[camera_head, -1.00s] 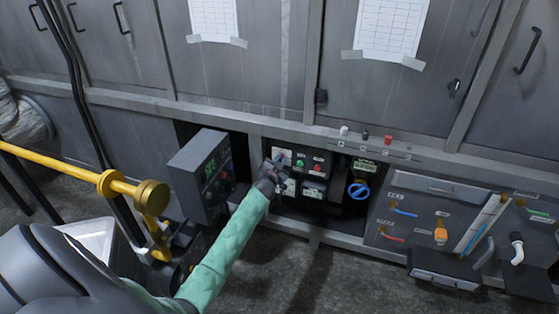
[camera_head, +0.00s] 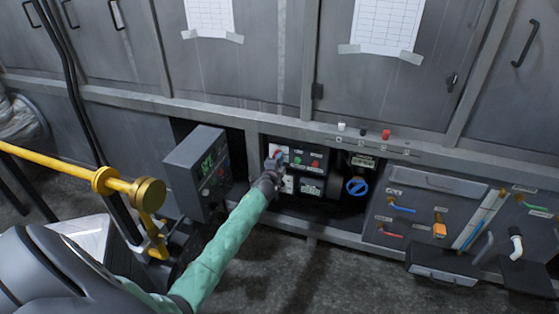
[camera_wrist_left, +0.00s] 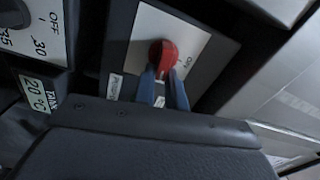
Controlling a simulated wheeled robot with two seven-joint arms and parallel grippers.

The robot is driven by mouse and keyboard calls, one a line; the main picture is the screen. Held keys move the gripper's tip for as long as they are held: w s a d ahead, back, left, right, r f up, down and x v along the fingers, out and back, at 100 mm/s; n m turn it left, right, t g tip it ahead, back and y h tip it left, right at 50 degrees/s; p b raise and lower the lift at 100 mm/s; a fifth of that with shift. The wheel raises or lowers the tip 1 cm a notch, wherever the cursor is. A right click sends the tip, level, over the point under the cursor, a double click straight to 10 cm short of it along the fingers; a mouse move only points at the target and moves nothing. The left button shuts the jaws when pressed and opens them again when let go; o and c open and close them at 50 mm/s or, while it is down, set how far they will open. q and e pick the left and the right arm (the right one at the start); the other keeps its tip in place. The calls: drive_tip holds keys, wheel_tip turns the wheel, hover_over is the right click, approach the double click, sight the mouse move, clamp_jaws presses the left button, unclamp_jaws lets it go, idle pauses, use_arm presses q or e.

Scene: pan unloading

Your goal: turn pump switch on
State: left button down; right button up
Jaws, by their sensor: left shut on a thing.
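The pump switch shows in the left wrist view as a red knob (camera_wrist_left: 164,56) on a white plate (camera_wrist_left: 192,28) marked ON. My left gripper (camera_wrist_left: 164,76) has its two blue fingertips at the red knob, one on each side of its lower part, shut on it. In the head view my left gripper (camera_head: 273,167) is at the upper left of the control panel (camera_head: 312,187), covering much of the switch. Just how far the knob is turned is hard to tell. My right gripper is not in view.
Green and red buttons (camera_head: 315,164) sit right of my gripper. A blue round knob (camera_head: 357,186) is further right. A yellow pipe (camera_head: 75,170) crosses the left side.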

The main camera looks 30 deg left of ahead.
use_arm(q)
drive_tip(key=shift+f+m, duration=0.2)
drive_tip(key=shift+m, duration=0.6)
drive_tip(key=c, duration=1.4)
unclamp_jaws()
drive_tip(key=shift+c, duration=0.2)
drive_tip(key=shift+s+f, duration=0.1)
